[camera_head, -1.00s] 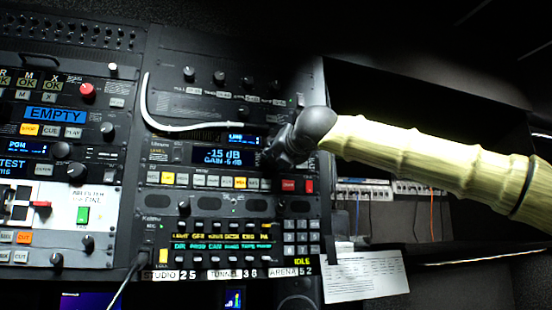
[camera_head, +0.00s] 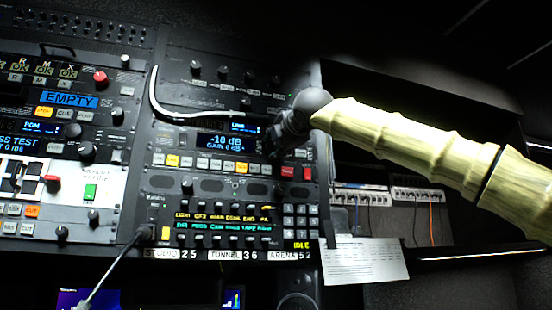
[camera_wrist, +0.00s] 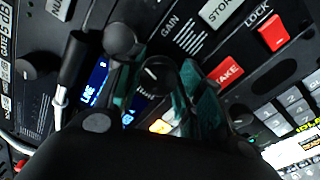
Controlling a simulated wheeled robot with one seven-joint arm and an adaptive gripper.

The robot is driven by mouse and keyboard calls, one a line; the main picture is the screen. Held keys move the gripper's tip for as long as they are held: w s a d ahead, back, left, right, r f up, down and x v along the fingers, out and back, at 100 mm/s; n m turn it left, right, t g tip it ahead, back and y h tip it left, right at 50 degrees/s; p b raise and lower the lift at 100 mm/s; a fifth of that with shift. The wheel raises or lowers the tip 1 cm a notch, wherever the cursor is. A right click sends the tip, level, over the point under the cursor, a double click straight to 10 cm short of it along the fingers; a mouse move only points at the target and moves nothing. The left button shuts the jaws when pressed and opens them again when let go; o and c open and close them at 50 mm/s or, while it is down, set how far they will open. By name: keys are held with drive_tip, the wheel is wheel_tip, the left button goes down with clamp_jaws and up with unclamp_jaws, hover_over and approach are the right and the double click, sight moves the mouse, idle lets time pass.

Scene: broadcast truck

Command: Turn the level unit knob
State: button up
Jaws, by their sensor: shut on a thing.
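The level unit (camera_head: 190,147) is a dark rack panel with a blue display (camera_head: 222,141) that reads -10 dB and GAIN 0 dB. My gripper (camera_head: 278,138) is at the right of this display and hides the knob in the head view. In the wrist view, the dark round knob (camera_wrist: 153,76) with a pale pointer mark sits between the teal finger pads of my gripper (camera_wrist: 160,88). The fingers are shut on it. A small blue LINE display (camera_wrist: 93,84) is beside the left finger.
Red TAKE (camera_wrist: 225,70) and LOCK (camera_wrist: 272,32) buttons sit close to the fingers. A pale curved cable (camera_head: 165,110) runs in front of the rack, left of my gripper. A paper sheet (camera_head: 365,262) hangs at lower right.

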drive_tip(key=m+b, duration=0.1)
drive_tip(key=m, duration=0.1)
drive_tip(key=m+b, duration=0.3)
drive_tip(key=b, duration=0.1)
drive_tip(key=shift+f+m, duration=0.35)
drive_tip(key=shift+m, duration=0.05)
drive_tip(key=shift+r+m+h+b, duration=0.1)
drive_tip(key=shift+m+h+b, duration=0.2)
drive_tip(key=shift+m+b, duration=1.45)
drive_tip(key=shift+m, duration=0.25)
drive_tip(key=o, duration=1)
drive_tip(key=shift+r, duration=0.1)
drive_tip(key=shift+s, duration=0.15)
drive_tip(key=v, duration=1.1)
drive_tip(key=shift+s+d+f, duration=0.2)
drive_tip(key=shift+s+f, duration=0.05)
drive_tip(key=shift+s, duration=0.05)
